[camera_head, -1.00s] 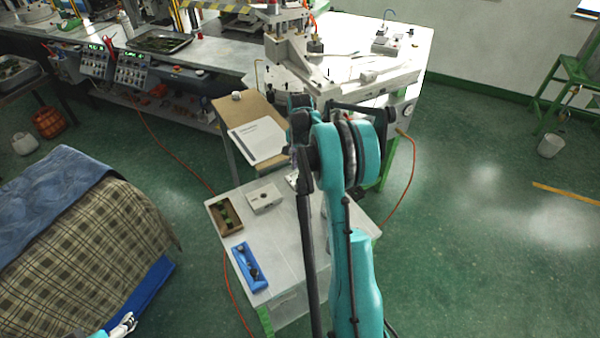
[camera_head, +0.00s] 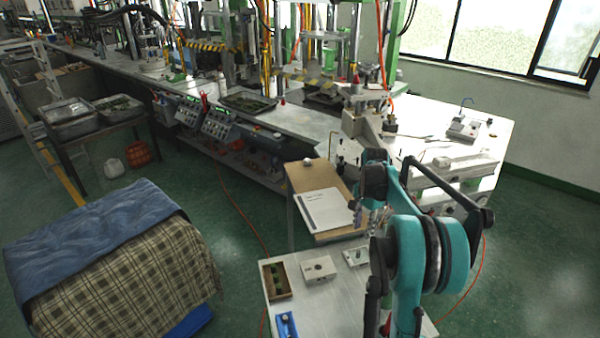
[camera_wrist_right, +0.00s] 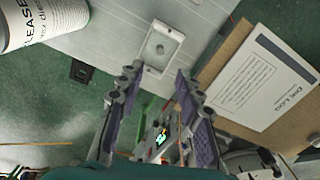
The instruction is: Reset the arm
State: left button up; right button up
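My right arm (camera_head: 408,255) shows in teal at the lower right of the head view, over the small table. My right gripper (camera_wrist_right: 157,88) is open in the right wrist view, its two purple-padded fingers well apart with nothing held between them. In the head view the right gripper (camera_head: 372,215) is small and partly hidden by the arm. My left gripper is in no current view.
The small table (camera_head: 330,310) carries a brown tray (camera_head: 276,281), a white block (camera_head: 319,270) and a blue holder (camera_head: 286,325). A paper log (camera_head: 327,209) lies on a brown board behind. The white machine table (camera_head: 480,145) stands beyond. A bottle (camera_wrist_right: 40,20) fills the wrist view's upper left corner.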

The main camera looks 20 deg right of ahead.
jog(key=s+a+r+n+t+b, duration=0.2)
jog(key=s+a+r+n, duration=0.15)
jog(key=a, duration=0.55)
jog(key=s+a+r+n+t+b, duration=0.15)
jog(key=s+a+n, duration=0.3)
jog(key=a, duration=0.45)
jog(key=s+a+f+n+t+b, duration=0.1)
jog(key=s+a+f+n+t, duration=0.1)
jog(key=s+a, duration=0.4)
jog(key=s+a+f+n+t+b, duration=0.1)
jog(key=s+a+f+n, duration=0.3)
jog(key=s+a+n, duration=0.1)
jog(key=shift+s+a+f+n+t, duration=0.4)
jog(key=shift+s+n, duration=0.2)
jog(key=shift+s, duration=0.55)
